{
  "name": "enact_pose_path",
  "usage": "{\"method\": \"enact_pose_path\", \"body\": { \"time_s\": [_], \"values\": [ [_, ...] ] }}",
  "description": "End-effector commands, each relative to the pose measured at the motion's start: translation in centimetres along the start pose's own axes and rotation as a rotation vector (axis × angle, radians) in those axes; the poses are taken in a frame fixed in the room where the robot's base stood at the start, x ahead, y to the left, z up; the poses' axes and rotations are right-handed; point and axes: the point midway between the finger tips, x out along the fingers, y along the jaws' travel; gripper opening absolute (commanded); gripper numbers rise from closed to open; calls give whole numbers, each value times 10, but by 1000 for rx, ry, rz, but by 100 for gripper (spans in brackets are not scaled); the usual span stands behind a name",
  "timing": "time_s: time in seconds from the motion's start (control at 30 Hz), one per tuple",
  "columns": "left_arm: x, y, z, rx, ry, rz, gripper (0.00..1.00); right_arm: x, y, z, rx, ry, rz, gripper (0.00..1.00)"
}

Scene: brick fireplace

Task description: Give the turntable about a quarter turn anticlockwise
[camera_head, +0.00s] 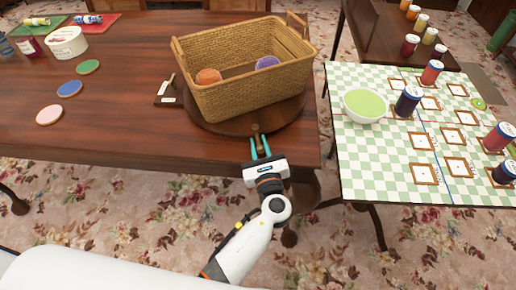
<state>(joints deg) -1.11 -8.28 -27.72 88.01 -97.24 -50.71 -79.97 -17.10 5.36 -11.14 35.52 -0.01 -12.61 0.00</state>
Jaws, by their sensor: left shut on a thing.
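The turntable (222,126) is a round dark wooden disc near the front right edge of the brown wooden table. A wicker basket (215,103) stands on it and hides most of its top. An orange ball (208,76) and a purple ball (267,62) lie in the basket. My left gripper (260,146) is at the turntable's front edge, its teal fingers shut on a small wooden peg (255,129) that appears to belong to the turntable. My right gripper is not in view.
A small wooden piece with a white label (167,98) lies left of the turntable. Green (87,67), blue (69,89) and pink (49,115) discs lie further left, near a white tub (67,44). A checked table (375,165) with a bowl (365,105) and several jars stands at right.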

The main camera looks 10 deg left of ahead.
Motion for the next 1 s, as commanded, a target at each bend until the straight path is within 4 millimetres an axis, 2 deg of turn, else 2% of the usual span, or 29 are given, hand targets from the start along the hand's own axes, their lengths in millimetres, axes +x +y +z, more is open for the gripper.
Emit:
{"method": "enact_pose_path", "body": {
  "time_s": [0.17, 0.2, 0.3, 0.33, 0.67, 0.77, 1.0],
  "values": [
    [-1, 1, 0, -5, -3, 2, 0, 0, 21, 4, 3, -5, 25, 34],
    [-1, 1, 0, -5, -3, 2, 25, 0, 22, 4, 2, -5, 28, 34],
    [-1, 1, 0, -4, -3, 2, 41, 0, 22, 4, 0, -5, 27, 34],
    [-1, 0, 0, -4, -2, 2, 43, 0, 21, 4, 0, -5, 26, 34],
    [-4, 0, 1, -3, -3, 2, 43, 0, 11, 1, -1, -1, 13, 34],
    [-16, 0, 2, -3, -5, 2, 43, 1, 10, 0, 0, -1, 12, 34],
    [-66, 0, 2, -3, -5, 3, 43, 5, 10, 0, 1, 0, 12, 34]
  ]
}}
